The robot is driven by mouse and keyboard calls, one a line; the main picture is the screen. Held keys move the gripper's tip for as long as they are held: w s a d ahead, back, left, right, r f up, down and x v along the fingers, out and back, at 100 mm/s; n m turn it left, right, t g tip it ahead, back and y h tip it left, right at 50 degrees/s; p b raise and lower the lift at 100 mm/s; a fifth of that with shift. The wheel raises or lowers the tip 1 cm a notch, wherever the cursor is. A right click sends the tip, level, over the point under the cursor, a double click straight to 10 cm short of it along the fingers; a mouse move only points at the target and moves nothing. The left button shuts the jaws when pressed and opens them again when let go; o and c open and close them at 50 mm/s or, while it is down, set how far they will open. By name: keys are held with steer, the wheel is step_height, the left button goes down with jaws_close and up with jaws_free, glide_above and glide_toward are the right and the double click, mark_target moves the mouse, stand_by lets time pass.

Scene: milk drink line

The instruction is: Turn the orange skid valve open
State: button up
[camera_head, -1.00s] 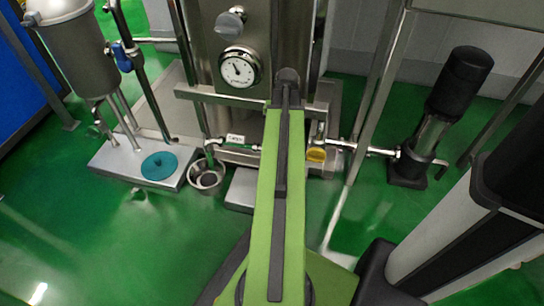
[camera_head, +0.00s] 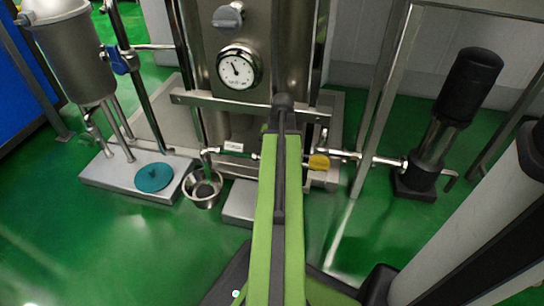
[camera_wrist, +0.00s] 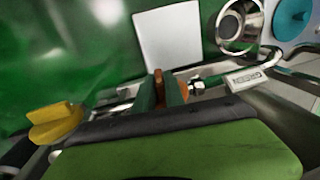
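The orange skid valve (camera_wrist: 184,90) shows in the wrist view at the front of the skid, on the pipe beside a white label. Part of its orange handle (camera_wrist: 158,78) stands between the two dark green fingers of my gripper (camera_wrist: 160,95). The fingers lie close on either side of it; I cannot tell whether they press on it. In the head view my green arm (camera_head: 280,200) reaches towards the tank front and hides the orange valve and my gripper.
A yellow valve (camera_head: 318,162) sits right of my arm, also in the wrist view (camera_wrist: 55,122). A steel bucket (camera_head: 203,188) and a teal disc (camera_head: 153,177) are to the left. A black pump (camera_head: 468,85) stands at right. The tank has a gauge (camera_head: 239,69).

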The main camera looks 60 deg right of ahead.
jaws_close()
steer(key=shift+w+g, duration=0.15)
steer(key=shift+g, duration=0.25)
steer(key=shift+g+h, duration=0.3)
steer(key=shift+g, duration=0.3)
steer(key=o, duration=0.7)
jaws_free()
steer(key=shift+c, duration=0.2)
steer(key=shift+r, duration=0.1)
step_height(320, 180, up, 17)
steer(key=p, duration=1.7)
steer(key=shift+p, duration=0.4)
